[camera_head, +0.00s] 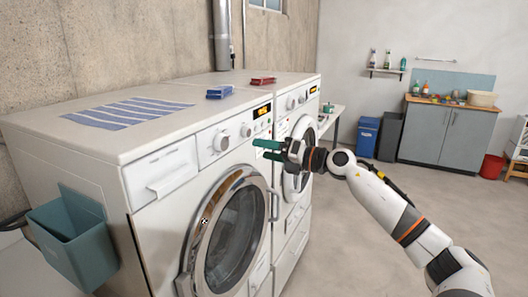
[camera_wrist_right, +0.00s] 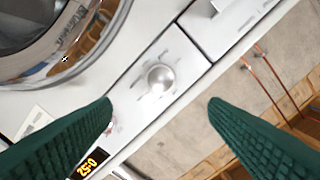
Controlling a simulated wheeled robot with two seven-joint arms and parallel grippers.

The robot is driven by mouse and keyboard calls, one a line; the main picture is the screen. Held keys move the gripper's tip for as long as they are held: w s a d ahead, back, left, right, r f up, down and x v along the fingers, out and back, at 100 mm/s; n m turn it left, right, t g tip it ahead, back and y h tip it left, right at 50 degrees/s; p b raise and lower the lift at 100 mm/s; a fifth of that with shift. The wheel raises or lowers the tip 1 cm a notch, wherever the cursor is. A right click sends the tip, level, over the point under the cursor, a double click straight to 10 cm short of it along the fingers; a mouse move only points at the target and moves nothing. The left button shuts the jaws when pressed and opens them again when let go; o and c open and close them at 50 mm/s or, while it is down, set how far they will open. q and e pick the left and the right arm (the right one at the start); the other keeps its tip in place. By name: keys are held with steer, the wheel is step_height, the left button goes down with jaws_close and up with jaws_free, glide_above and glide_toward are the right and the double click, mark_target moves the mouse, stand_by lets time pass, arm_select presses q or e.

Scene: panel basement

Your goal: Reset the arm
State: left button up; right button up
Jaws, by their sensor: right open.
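My right gripper (camera_head: 268,150) is open and empty, in front of the two white machines near their control panels. Its green fingers stand wide apart in the right wrist view (camera_wrist_right: 160,120). Between and beyond them show a round knob (camera_wrist_right: 160,78) and a lit display (camera_wrist_right: 88,164). My right arm reaches in from the lower right of the head view, bent at the elbow. My left gripper is in neither view.
The near washer (camera_head: 160,150) has a round door (camera_head: 232,235). A striped cloth (camera_head: 130,112), a blue item (camera_head: 220,92) and a red item (camera_head: 262,81) lie on top. A teal bin (camera_head: 70,240) hangs at its left side. Floor (camera_head: 350,220) is open to the right, before a grey cabinet (camera_head: 448,135).

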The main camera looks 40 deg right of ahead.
steer(key=d+f+m+h, duration=0.25)
steer(key=f+m, duration=0.35)
steer(key=f, duration=0.8)
steer(key=d+f+m+h, duration=0.25)
steer(key=f+m, duration=0.35)
steer(key=f, duration=0.7)
steer(key=s+a+f+m+g+h, duration=0.1)
steer(key=s+a+f+m+g, duration=0.25)
steer(key=f, duration=0.75)
steer(key=s+a+f+m+g+h, duration=0.15)
steer(key=s+f+m, duration=0.25)
steer(key=s+f, duration=0.5)
steer(key=s+a+f+m+g+h, duration=0.1)
steer(key=s+a+f+m, duration=0.25)
steer(key=f, duration=1.05)
steer(key=s+a+f+m+g, duration=0.2)
steer(key=s+a+f, duration=0.4)
steer(key=s, duration=0.5)
steer(key=s+a+f+m+g+y, duration=0.1)
steer(key=s+a+f+g, duration=0.3)
steer(key=s, duration=0.8)
steer(key=s+a+f+m+g, duration=0.3)
steer(key=s+a+f, duration=0.5)
steer(key=s+a, duration=0.3)
steer(key=shift+s+g+y, duration=0.25)
steer(key=shift+g+y, duration=0.05)
steer(key=shift+y, duration=0.05)
